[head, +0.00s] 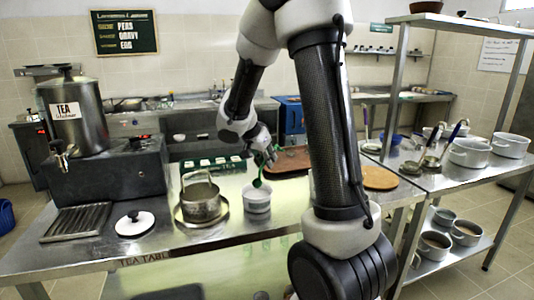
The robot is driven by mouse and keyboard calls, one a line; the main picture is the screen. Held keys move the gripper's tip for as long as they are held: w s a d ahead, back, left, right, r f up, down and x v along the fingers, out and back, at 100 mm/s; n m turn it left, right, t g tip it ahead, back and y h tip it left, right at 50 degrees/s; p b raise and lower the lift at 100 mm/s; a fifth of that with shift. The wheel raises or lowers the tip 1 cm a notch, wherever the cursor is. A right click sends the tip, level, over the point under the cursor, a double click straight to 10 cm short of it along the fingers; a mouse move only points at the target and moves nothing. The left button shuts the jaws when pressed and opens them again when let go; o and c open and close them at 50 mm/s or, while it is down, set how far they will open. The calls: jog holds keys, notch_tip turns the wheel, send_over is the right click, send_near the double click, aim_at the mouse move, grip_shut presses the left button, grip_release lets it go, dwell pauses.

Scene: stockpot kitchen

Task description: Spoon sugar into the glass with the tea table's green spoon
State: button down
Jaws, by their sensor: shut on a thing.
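My gripper (262,152) is shut on the green spoon (258,181), whose lower end hangs down. The spoon's bowl is at or just above the mouth of a small white pot (257,201) on the tea table (180,240). I cannot tell whether the spoon is inside the pot or whether sugar is on it. The pot's contents are too small to make out. I cannot clearly make out the glass; a pale edge beside my arm is mostly hidden by it.
A metal pot with a raised handle (201,203) stands left of the white pot. A lid (135,223) lies further left, near the tea urn (75,112). A brown tray (289,160) and a round board (379,178) lie behind and right. Shelving with pots (470,152) stands at right.

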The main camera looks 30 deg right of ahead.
notch_tip(320, 180, down, 6)
dwell(0.5)
jog(key=shift+s+a, duration=0.1)
jog(key=shift+a, duration=0.15)
dwell(1.1)
jog(key=shift+s+a, duration=0.1)
jog(key=shift+a, duration=0.2)
dwell(0.4)
jog(key=shift+w+d+r, duration=0.1)
jog(key=shift+d+r, duration=0.05)
jog(key=shift+r, duration=0.65)
jog(key=shift+w+d+r, duration=0.1)
jog(key=shift+d+r, duration=0.1)
jog(key=shift+r, duration=0.6)
jog(key=shift+d+r, duration=0.15)
jog(key=shift+r, duration=0.65)
jog(key=shift+d+r, duration=0.15)
jog(key=shift+r, duration=0.15)
jog(key=shift+w+d+f+g+y, duration=0.2)
jog(key=shift+d+g+y, duration=0.25)
jog(key=shift+y, duration=0.6)
jog(key=shift+w+d+f+g+y, duration=0.15)
jog(key=shift+d+g+y, duration=0.3)
jog(key=shift+y, duration=0.65)
jog(key=shift+w+d+f+g+y, duration=0.2)
jog(key=shift+d+y, duration=0.4)
jog(key=shift+y, duration=0.45)
